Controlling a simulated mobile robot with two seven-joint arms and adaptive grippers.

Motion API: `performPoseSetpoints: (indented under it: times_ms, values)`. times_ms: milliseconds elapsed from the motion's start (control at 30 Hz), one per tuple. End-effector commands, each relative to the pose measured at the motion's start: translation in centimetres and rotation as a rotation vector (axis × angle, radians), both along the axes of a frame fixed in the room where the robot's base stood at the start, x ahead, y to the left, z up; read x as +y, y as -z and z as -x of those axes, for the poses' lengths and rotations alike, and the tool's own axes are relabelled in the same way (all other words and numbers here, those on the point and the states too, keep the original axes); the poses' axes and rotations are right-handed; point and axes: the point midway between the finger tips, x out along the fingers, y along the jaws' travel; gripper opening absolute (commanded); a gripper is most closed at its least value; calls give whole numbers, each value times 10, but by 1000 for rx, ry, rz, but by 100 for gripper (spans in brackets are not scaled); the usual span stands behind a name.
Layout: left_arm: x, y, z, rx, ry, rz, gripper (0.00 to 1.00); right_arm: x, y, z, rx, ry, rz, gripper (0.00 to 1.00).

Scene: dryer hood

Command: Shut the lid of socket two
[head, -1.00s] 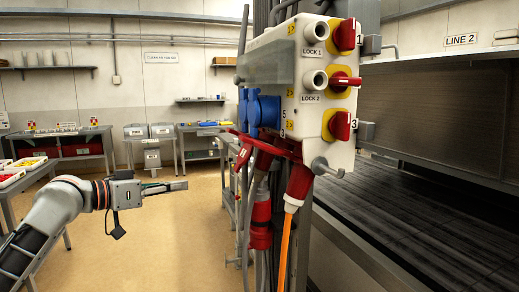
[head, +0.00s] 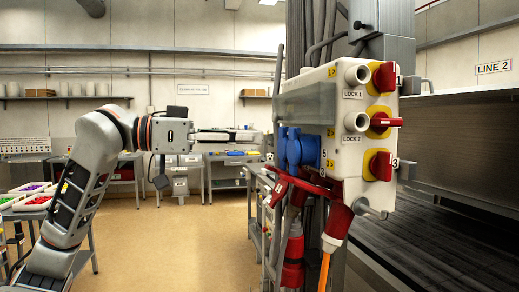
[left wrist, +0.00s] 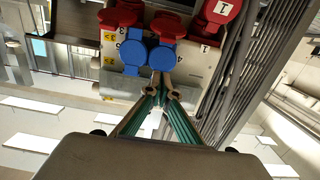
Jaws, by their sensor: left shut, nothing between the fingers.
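The socket box (head: 335,135) hangs on a grey post, with blue socket lids (head: 303,150) on its left side and red sockets (head: 285,185) below. In the left wrist view are two blue lids (left wrist: 133,52), side by side, and several red lids (left wrist: 222,10), one beside a "1". I cannot read which is socket two. My left gripper (head: 258,136) is level, its fingers shut and empty, left of the blue lids. In the left wrist view its fingertips (left wrist: 161,90) lie just below the blue lids; contact cannot be told. My right gripper is not in view.
Red rotary switches (head: 383,75) and grey locks (head: 357,122) stick out of the box front. A red plug with an orange cable (head: 337,225) hangs below. A dark conveyor (head: 430,230) lies at the right. Floor (head: 190,240) left of the post is clear.

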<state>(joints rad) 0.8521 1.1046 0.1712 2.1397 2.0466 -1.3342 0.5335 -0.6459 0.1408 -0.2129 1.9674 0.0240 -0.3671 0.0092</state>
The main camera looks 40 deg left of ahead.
Motion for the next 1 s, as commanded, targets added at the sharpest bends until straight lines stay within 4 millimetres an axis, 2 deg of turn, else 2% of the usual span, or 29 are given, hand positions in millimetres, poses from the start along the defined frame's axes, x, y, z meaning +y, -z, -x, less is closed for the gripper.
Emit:
performPoseSetpoints:
  times_ms: [67,267,400,533,1000]
  values:
    - [-11,-2,-9,-1,5,2,0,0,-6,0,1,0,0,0]
    - [-25,5,-28,1,3,1,0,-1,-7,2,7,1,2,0]
    - [-19,24,-22,3,1,0,0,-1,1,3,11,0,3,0]
    - [-17,34,-19,1,1,0,0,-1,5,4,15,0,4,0]
    - [-13,40,-16,1,-1,-1,0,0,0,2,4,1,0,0]
